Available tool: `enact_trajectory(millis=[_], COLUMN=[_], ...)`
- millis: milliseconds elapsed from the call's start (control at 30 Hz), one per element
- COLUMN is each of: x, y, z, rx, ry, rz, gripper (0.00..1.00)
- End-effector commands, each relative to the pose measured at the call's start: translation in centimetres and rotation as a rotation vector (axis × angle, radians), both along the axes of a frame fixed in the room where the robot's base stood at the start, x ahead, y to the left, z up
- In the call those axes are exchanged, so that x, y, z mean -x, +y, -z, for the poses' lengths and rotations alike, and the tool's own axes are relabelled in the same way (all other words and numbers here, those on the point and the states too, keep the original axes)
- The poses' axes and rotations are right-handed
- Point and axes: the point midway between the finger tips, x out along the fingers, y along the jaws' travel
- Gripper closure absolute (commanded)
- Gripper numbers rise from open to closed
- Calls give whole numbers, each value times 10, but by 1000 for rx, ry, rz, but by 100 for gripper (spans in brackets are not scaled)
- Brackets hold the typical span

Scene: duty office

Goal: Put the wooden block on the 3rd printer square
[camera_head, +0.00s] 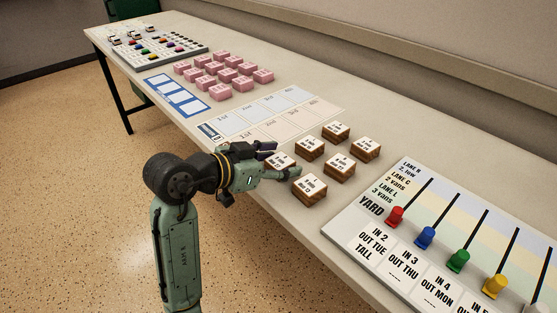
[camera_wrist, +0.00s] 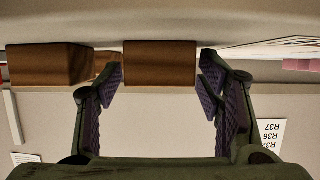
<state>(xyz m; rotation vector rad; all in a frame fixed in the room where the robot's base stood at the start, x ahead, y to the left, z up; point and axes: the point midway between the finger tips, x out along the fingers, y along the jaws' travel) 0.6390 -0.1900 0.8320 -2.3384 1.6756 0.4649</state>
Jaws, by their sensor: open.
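Several wooden blocks with white labelled tops stand in a group on the table. My gripper (camera_head: 282,160) is open at the near left block (camera_head: 283,161), which shows between the fingers and is partly hidden by them. In the wrist view that block's brown side (camera_wrist: 160,63) shows between the open fingertips (camera_wrist: 160,78), with a gap on each side. Another wooden block (camera_wrist: 48,65) is to its left there. Two rows of marked squares lie left of the blocks, a bluish row (camera_head: 268,106) and a beige row (camera_head: 284,120). Each has a 3rd square; which row is the printer's is too small to read.
Pink blocks (camera_head: 222,73) and a blue-framed card (camera_head: 177,93) lie farther left. A yard board (camera_head: 375,226) with coloured sliders is at the right. A board with coloured pieces (camera_head: 152,46) is at the far end. A wall runs along the table's back.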

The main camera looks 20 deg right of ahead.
Motion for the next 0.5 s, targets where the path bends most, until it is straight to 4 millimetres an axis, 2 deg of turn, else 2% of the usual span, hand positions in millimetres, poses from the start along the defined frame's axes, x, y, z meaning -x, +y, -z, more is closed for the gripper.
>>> enact_trajectory(millis=[167, 233, 500], x=[0, 1, 9], y=[0, 7, 57], z=[-1, -3, -20], rx=[-1, 0, -1], ry=[0, -1, -4], rz=[-1, -4, -4], gripper=[39, 39, 39])
